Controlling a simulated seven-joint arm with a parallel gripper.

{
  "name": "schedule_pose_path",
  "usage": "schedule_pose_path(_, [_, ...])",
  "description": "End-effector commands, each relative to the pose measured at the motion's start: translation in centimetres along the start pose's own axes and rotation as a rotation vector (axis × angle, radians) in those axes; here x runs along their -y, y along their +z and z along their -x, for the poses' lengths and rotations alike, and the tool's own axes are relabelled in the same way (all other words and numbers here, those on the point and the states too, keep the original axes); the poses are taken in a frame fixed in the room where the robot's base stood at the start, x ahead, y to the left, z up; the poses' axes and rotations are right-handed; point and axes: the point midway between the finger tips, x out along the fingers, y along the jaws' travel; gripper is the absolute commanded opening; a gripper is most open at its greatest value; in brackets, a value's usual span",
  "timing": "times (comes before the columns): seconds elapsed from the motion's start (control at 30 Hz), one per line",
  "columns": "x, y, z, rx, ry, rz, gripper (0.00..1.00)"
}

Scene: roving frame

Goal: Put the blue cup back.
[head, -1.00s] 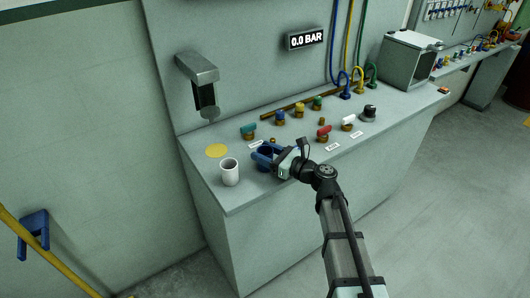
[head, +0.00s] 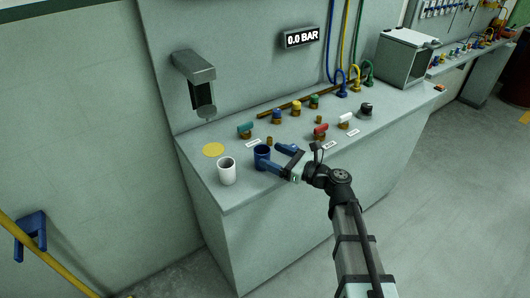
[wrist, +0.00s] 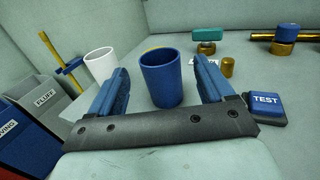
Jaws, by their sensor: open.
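The blue cup (head: 262,157) stands upright on the counter, just right of the white cup (head: 227,171). My gripper (head: 275,157) is open, with its blue fingers pointing left toward the blue cup. In the wrist view the blue cup (wrist: 166,77) stands beyond and between the two spread fingers of my gripper (wrist: 160,80), and nothing is held. Whether a finger touches the cup I cannot tell. The white cup (wrist: 101,65) shows to the left in the wrist view. A yellow disc (head: 214,150) lies on the counter behind the cups, below a grey wall dispenser (head: 195,78).
Valves with coloured handles, including a teal one (head: 245,129) and a red one (head: 320,130), stand behind and right of the cups. A blue TEST block (wrist: 265,107) sits right of my gripper. A grey open box (head: 406,60) stands at the counter's far right.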

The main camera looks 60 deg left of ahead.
Motion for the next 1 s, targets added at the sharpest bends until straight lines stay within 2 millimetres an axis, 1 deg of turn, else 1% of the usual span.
schedule_pose_path(0.03, [-0.2,0.0,1.2,0.0,-0.001,0.0,0.81])
schedule_pose_path(0.1, [-0.1,0.0,2.5,0.0,-0.002,0.0,0.81])
schedule_pose_path(0.2, [-0.1,0.0,4.2,0.0,-0.002,0.0,0.81])
schedule_pose_path(0.33, [-0.1,0.0,5.7,0.0,0.0,0.0,0.81])
schedule_pose_path(0.5, [-0.1,0.0,6.8,0.0,0.001,0.0,0.81])
schedule_pose_path(0.77, [0.0,-0.1,7.1,-0.002,0.001,0.001,0.81])
schedule_pose_path(0.87, [0.2,-1.1,7.8,-0.023,-0.007,0.017,0.81])
schedule_pose_path(0.97, [0.7,-4.0,9.7,-0.081,-0.024,0.056,0.81])
schedule_pose_path(1.0, [1.0,-5.5,10.8,-0.114,-0.032,0.08,0.81])
